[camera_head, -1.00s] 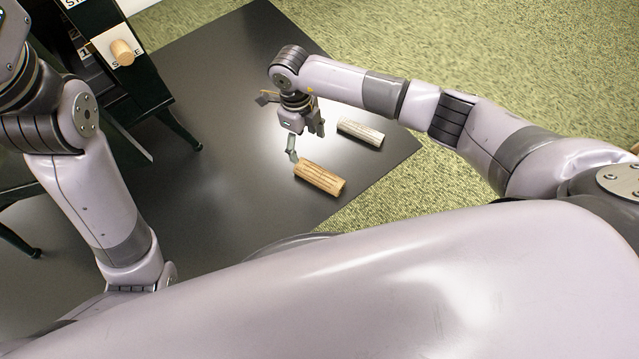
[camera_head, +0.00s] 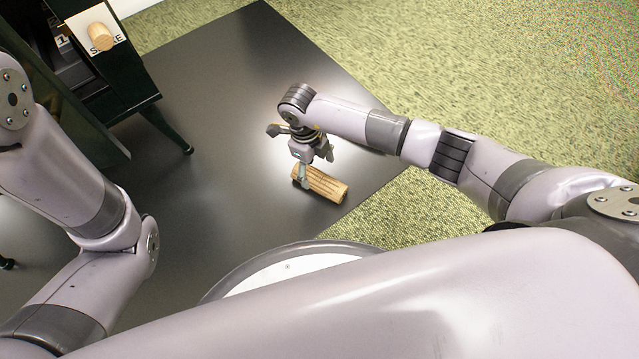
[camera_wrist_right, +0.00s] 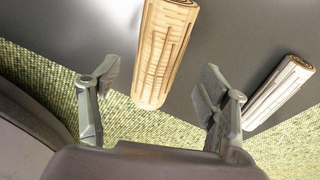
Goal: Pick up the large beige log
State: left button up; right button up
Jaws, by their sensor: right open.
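A tan-beige log (camera_head: 325,186) with dark grain lines lies on the dark floor panel. My right gripper (camera_head: 317,168) is open and close above it, one finger at the log's left end and the other on its far side. In the right wrist view, the beige log (camera_wrist_right: 165,48) shows beyond and between the spread fingers of this gripper (camera_wrist_right: 157,88), with no clear contact. A whitish-grey log (camera_wrist_right: 280,92) lies to the right, outside the right finger. In the head view it is hidden behind my right arm. My left gripper is out of view.
The dark panel (camera_head: 215,110) is clear between cabinet and beige log. Green carpet (camera_head: 450,90) lies beyond its edge.

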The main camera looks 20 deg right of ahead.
aim_at(318, 177)
jog(key=shift+s+d+f+b, duration=0.1)
jog(key=shift+s+f+b, duration=0.1)
jog(key=shift+f+b, duration=0.7)
jog(key=shift+s+d+f+b, duration=0.15)
jog(key=shift+f+b, duration=0.65)
jog(key=shift+f, duration=0.05)
jog(key=shift+s+d+f+b, duration=0.1)
jog(key=shift+s+f+b, duration=0.1)
jog(key=shift+f+b, duration=0.7)
jog(key=shift+r, duration=0.1)
jog(key=shift+c, duration=0.5)
jog(key=c, duration=1.4)
